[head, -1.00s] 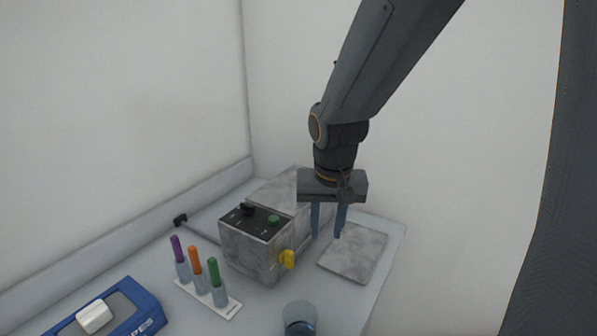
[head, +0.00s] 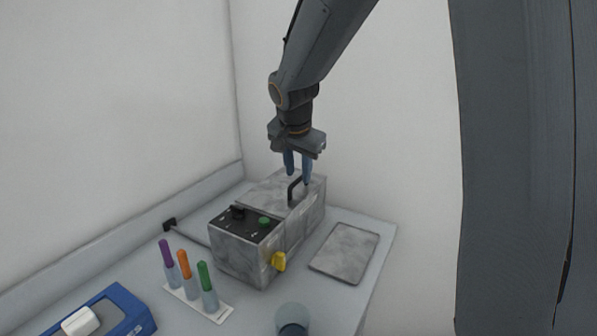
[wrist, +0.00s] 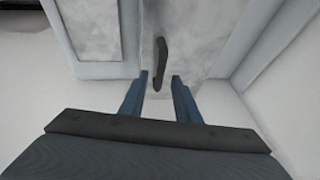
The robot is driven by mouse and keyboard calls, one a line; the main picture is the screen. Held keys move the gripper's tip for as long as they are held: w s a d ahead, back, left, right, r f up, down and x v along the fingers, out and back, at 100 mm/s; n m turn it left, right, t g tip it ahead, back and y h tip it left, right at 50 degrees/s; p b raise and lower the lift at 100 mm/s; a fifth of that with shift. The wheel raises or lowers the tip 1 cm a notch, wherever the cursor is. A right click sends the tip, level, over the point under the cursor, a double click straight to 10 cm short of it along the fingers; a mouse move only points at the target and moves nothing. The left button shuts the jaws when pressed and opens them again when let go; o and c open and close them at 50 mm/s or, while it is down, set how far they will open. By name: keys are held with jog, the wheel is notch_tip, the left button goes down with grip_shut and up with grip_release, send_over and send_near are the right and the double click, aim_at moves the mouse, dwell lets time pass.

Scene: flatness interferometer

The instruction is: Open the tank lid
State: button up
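The tank (head: 268,232) is a grey marbled box with a black control panel on its front top. Its lid (head: 262,194) lies flat and closed on the rear part, with a dark bar handle (head: 293,189) standing up from it. My gripper (head: 298,182) is just above the handle, with its blue fingers apart. In the wrist view the handle (wrist: 161,62) shows ahead of the gap between the open fingertips (wrist: 160,77). I cannot tell whether a finger touches it.
A flat grey slab (head: 345,252) lies to the right. A rack (head: 215,309) with purple, orange and green-capped tubes, a blue device (head: 110,312) and a glass beaker (head: 292,319) stand in front. Walls close in behind and left.

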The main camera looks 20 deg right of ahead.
jog(key=shift+w+d+f, duration=0.1)
jog(key=shift+w+f, duration=0.15)
jog(key=shift+f, duration=0.3)
grip_shut()
